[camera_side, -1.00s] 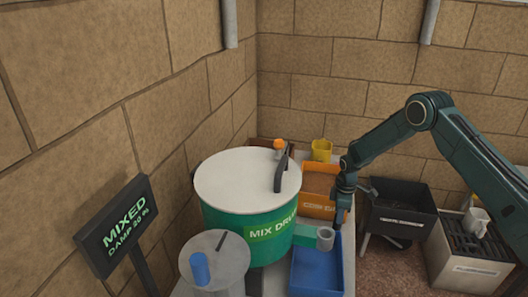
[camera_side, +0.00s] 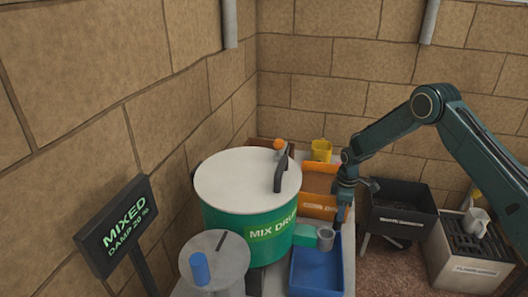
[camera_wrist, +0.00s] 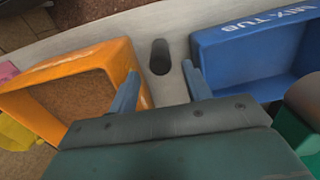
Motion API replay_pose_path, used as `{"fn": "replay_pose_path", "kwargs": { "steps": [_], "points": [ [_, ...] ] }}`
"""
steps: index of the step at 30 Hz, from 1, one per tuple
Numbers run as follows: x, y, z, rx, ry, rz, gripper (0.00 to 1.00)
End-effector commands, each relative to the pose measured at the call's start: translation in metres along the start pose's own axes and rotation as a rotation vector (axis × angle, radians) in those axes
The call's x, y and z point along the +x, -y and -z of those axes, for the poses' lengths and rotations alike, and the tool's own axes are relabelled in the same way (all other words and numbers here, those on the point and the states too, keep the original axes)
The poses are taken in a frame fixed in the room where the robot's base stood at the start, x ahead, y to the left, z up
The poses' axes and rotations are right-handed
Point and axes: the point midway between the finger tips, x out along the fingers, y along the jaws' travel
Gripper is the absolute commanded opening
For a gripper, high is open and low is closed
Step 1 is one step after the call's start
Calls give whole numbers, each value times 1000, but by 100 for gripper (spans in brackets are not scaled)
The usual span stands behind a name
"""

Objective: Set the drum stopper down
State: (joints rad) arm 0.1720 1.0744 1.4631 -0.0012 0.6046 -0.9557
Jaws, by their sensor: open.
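A dark grey cylinder, which looks like the drum stopper (camera_wrist: 159,58), stands on the pale bench between the orange tray and the blue tub in the wrist view. My gripper (camera_wrist: 160,75) is open, with one finger to each side of the line to the stopper and nothing held between them. In the side view my gripper (camera_side: 341,217) hangs low beside the drum's spout, and I cannot make out the stopper there. The green mix drum (camera_side: 228,226) has a pale lid and a short spout (camera_side: 325,238) at its lower right.
The blue tub (camera_side: 316,270) is in front of the spout; the orange tray (camera_side: 318,208) is behind it. A black bin (camera_side: 402,216) and a grey box (camera_side: 465,262) stand at the right. A yellow cup (camera_side: 321,150) is at the back.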

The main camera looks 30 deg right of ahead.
Motion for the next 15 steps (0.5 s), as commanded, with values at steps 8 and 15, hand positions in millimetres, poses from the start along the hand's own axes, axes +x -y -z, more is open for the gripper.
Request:
{"fn": "replay_pose_path", "kwargs": {
  "steps": [8, 15],
  "points": [
    [-45, -1, 0, 0, -2, -3, 49],
    [-79, 0, 0, -1, -1, -3, 49]
  ]
}}
